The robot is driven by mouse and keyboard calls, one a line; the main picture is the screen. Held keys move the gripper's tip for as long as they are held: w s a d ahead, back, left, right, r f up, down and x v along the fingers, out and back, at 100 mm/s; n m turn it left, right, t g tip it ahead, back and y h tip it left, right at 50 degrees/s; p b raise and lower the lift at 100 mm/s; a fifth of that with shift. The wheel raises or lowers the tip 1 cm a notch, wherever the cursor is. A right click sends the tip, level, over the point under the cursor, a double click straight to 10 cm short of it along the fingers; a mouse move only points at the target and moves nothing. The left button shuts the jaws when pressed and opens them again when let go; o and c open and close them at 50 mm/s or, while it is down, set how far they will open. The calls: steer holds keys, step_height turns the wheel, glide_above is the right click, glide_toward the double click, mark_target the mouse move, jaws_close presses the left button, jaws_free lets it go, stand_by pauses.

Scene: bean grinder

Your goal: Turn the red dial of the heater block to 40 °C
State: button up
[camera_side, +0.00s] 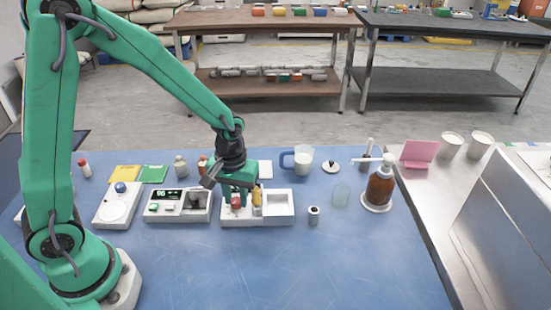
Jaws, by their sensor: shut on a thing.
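The heater block (257,218) is a low white unit near the middle of the blue table, with a square recess on its right part. Its red dial (236,204) is on the left part, partly hidden by my gripper. My gripper (240,199) points down from above and is shut on the red dial. The dial's pointer and scale are too small to read.
The front of the table is clear.

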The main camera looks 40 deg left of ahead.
mark_target(236, 200)
steer(key=shift+m, duration=1.7)
steer(key=o, duration=1)
steer(key=shift+r, duration=0.15)
steer(key=shift+r, duration=3.75)
steer(key=shift+r, duration=0.1)
